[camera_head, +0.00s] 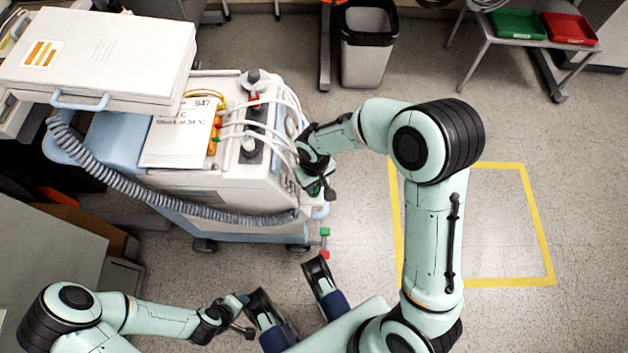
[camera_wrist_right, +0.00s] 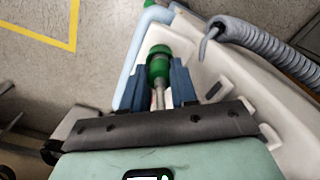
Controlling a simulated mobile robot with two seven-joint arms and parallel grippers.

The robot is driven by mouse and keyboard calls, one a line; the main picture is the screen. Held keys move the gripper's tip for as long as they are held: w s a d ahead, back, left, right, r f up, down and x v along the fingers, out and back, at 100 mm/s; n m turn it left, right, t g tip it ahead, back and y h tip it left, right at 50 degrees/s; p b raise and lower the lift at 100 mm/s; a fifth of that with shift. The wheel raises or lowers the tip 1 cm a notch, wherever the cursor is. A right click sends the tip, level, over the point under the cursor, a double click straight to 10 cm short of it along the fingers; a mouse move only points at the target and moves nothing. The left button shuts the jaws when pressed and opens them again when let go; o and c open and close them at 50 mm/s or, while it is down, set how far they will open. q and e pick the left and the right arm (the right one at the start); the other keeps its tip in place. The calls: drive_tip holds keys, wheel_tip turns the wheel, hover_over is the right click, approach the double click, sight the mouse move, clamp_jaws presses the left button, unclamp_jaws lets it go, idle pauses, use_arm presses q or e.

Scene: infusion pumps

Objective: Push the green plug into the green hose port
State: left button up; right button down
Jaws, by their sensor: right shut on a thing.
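My right gripper (camera_wrist_right: 163,90) is shut on the green plug (camera_wrist_right: 158,69), which sits between its blue fingers in the right wrist view. The plug's far end is at a green ring-like part against the pale cart side; I cannot tell whether this is the green hose port or how deep the plug sits. In the head view my right gripper (camera_head: 316,181) is at the right side of the white cart (camera_head: 190,180), and the plug is mostly hidden there. My left gripper (camera_head: 238,306) is low in the head view, away from the cart; its jaws are too small to read.
A grey corrugated hose (camera_head: 170,208) runs along the cart front and ends near my right gripper. White hoses (camera_head: 285,115) cross the cart top. A small green and red fitting (camera_head: 324,243) is below the gripper. Floor inside the yellow tape (camera_head: 530,220) is clear.

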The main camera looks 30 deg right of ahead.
use_arm(q)
drive_tip(key=shift+s+d+f, duration=0.15)
drive_tip(key=shift+s+f, duration=0.2)
drive_tip(key=shift+s, duration=0.1)
use_arm(e)
drive_tip(key=shift+f, duration=0.35)
drive_tip(key=c, duration=0.8)
unclamp_jaws()
drive_tip(key=shift+r, duration=0.1)
use_arm(q)
drive_tip(key=shift+g+h, duration=0.3)
drive_tip(key=shift+g, duration=0.3)
drive_tip(key=s+r+p, duration=0.1)
drive_tip(key=d+r+p, duration=0.1)
drive_tip(key=r, duration=0.1)
drive_tip(key=s+r+p, duration=0.1)
drive_tip(key=shift+s+d+r+p, duration=0.2)
drive_tip(key=shift+s+r+p, duration=0.15)
use_arm(e)
wheel_tip(320, 180, up, 14)
drive_tip(key=shift+f, duration=0.25)
use_arm(q)
drive_tip(key=shift+s, duration=0.1)
use_arm(e)
drive_tip(key=shift+s, duration=0.1)
